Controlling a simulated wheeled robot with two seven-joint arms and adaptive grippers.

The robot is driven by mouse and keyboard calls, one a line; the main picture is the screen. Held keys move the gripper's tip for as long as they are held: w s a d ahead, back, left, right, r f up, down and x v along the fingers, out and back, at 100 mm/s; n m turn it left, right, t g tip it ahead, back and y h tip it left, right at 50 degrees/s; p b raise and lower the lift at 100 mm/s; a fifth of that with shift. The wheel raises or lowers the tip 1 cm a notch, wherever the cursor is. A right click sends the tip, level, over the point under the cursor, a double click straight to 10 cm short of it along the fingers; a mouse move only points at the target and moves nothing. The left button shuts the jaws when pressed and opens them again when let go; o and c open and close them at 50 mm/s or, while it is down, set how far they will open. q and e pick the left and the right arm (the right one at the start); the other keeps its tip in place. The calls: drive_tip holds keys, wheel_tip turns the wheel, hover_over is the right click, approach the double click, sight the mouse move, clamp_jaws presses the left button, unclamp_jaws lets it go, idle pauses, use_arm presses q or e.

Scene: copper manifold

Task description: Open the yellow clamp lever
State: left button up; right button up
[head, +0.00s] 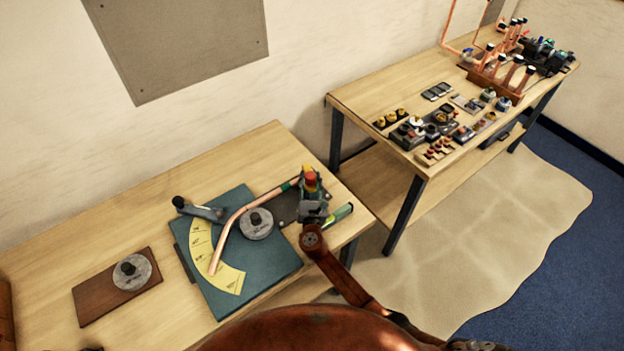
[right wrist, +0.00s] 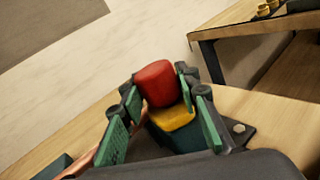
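The yellow clamp lever (head: 312,182) with its red knob (head: 308,169) is at the right end of the bending jig on the near bench. In the right wrist view the yellow lever (right wrist: 172,120) and the red knob (right wrist: 155,84) lie between the green-padded fingers of my right gripper (right wrist: 163,110). The fingers are spread, one on each side; I cannot tell whether either touches the lever. In the head view my right gripper (head: 311,196) hides the clamp's base. A bent copper tube (head: 238,215) runs from the clamp across the jig.
The teal jig plate (head: 225,292) carries a round grey former (head: 257,223), a yellow angle scale (head: 228,278) and a dark handle (head: 200,209). A brown board (head: 92,304) holds another grey disc (head: 132,272). A second bench (head: 360,103) stands behind.

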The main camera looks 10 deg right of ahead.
drive_tip(key=o, duration=0.3)
drive_tip(key=shift+o, duration=0.2)
drive_tip(key=s+a, duration=0.1)
drive_tip(key=s, duration=1.1)
drive_tip(key=shift+a, duration=0.1)
